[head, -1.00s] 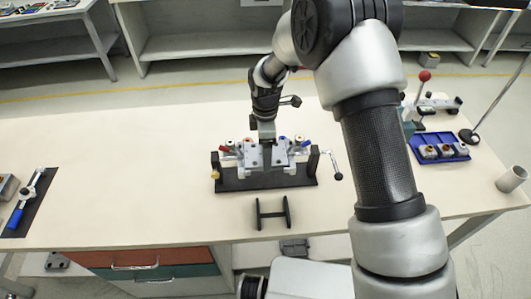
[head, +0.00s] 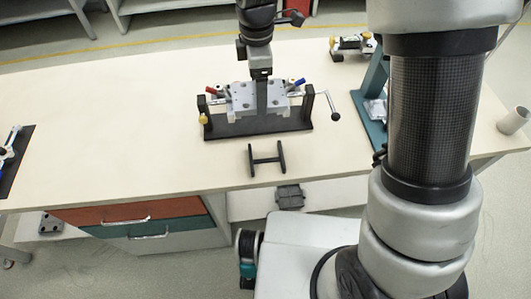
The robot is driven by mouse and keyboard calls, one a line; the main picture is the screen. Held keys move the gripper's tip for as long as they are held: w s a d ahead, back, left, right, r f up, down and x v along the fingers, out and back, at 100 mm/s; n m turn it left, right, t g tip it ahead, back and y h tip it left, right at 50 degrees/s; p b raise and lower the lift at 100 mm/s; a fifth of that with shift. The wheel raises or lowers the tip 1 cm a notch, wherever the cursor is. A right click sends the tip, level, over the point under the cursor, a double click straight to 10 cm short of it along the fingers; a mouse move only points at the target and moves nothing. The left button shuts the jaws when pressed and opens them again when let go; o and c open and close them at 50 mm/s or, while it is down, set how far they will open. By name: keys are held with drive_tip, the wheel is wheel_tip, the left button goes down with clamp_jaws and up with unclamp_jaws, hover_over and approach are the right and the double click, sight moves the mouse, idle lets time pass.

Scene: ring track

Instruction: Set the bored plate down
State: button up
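A light grey plate with dark holes (head: 240,98), which looks like the bored plate, lies level in a black fixture (head: 222,129) with two uprights and a crank handle at its right. My gripper (head: 262,101) points down at the middle of the fixture. A narrow dark grey piece reaches down from it across the plate's middle; I cannot tell whether this is a finger or something held. The fingertips are too small and overlapped to show a gap or a grip.
A black H-shaped stand (head: 266,159) is on the bench in front of the fixture. A teal press-like device (head: 372,84) stands at the right, partly behind my arm.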

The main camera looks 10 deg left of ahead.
drive_tip(key=s+d+f+b, duration=0.3)
drive_tip(key=s+f+b, duration=0.2)
drive_tip(key=s, duration=0.2)
drive_tip(key=b, duration=0.1)
approach(266, 160)
drive_tip(key=shift+f+b, duration=0.45)
drive_tip(key=shift+f, duration=1.1)
drive_tip(key=shift+f, duration=0.2)
drive_tip(key=o, duration=1.7)
drive_tip(key=shift+c, duration=0.2)
